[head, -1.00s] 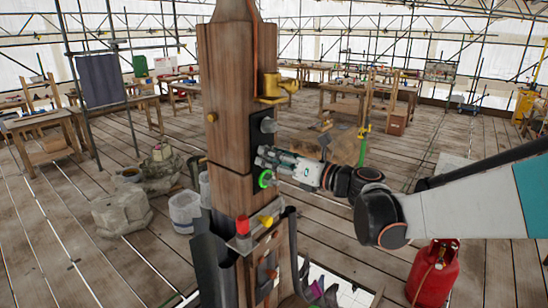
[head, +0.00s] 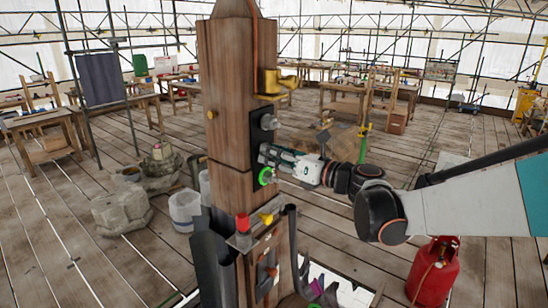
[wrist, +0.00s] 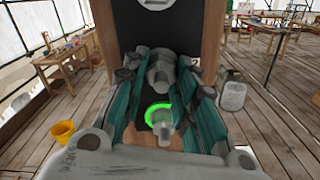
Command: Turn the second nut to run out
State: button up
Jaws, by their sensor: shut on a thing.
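A dark plate (head: 258,139) is fixed to the wooden spire post (head: 228,95). A grey nut on a stud (head: 268,122) stands at its upper part. A green-ringed nut or stud (head: 265,176) is lower down; in the wrist view the green ring (wrist: 158,107) shows between my fingers, nearer the camera. My gripper (head: 265,155) reaches in from the right, between these two. In the wrist view its teal fingers close around a grey nut (wrist: 160,72) in front of the dark plate. The fingers partly hide the nut, and its thread contact is not clear.
A yellow bracket (head: 275,82) sticks out above the plate. A red-topped part (head: 243,222) and a yellow knob (head: 266,219) sit below on a ledge. A red gas bottle (head: 434,270) stands at lower right. Buckets and stone blocks (head: 122,210) lie left of the post.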

jog(key=m+b, duration=0.2)
jog(key=m, duration=0.5)
jog(key=m+b, duration=0.3)
jog(key=m, duration=0.3)
jog(key=m+b, duration=0.2)
jog(key=m, duration=0.5)
jog(key=shift+s+a+r+m+b, duration=0.1)
jog(key=shift+s+r+m+b, duration=0.05)
jog(key=shift+r+m+b, duration=0.15)
dwell(2.7)
dwell(0.3)
